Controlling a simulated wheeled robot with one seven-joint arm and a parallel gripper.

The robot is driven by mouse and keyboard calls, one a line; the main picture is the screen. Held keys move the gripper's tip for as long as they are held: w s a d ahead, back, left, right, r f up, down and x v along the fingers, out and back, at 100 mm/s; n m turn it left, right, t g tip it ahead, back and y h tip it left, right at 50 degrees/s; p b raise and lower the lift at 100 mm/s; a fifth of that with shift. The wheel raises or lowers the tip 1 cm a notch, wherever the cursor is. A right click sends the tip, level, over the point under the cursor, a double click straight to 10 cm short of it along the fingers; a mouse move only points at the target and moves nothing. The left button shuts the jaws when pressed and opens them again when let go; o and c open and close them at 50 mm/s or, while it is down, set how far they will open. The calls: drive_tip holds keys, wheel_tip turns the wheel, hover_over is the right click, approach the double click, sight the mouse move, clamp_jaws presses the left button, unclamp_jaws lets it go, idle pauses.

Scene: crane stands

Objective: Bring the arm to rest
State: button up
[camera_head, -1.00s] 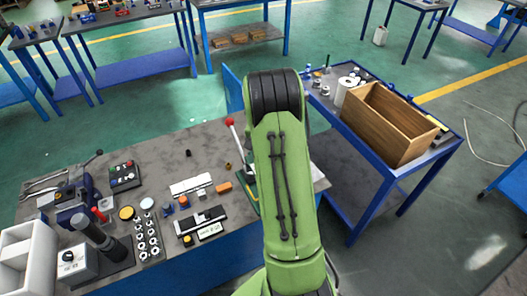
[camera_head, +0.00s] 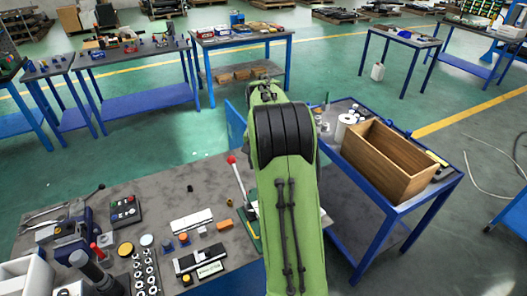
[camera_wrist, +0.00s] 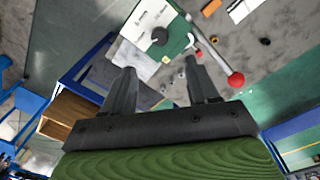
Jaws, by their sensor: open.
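My gripper (camera_wrist: 158,90) shows in the wrist view with its two dark fingers spread apart and nothing between them. Beyond the fingers is a white and green box (camera_wrist: 155,32) with a dark knob and a lever ending in a red ball (camera_wrist: 236,80). In the head view my green arm rises in the middle and hides part of the grey workbench (camera_head: 150,200). The red-tipped lever (camera_head: 238,175) stands just left of my arm. My gripper is not visible in the head view.
The workbench holds a black button box (camera_head: 124,212), a white block (camera_head: 191,220) and several nuts. A blue-framed table at right carries a wooden box (camera_head: 388,160). More tables stand at the back. Green floor (camera_head: 170,130) is open behind the workbench.

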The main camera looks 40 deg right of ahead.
drive_tip(key=shift+r, duration=1.85)
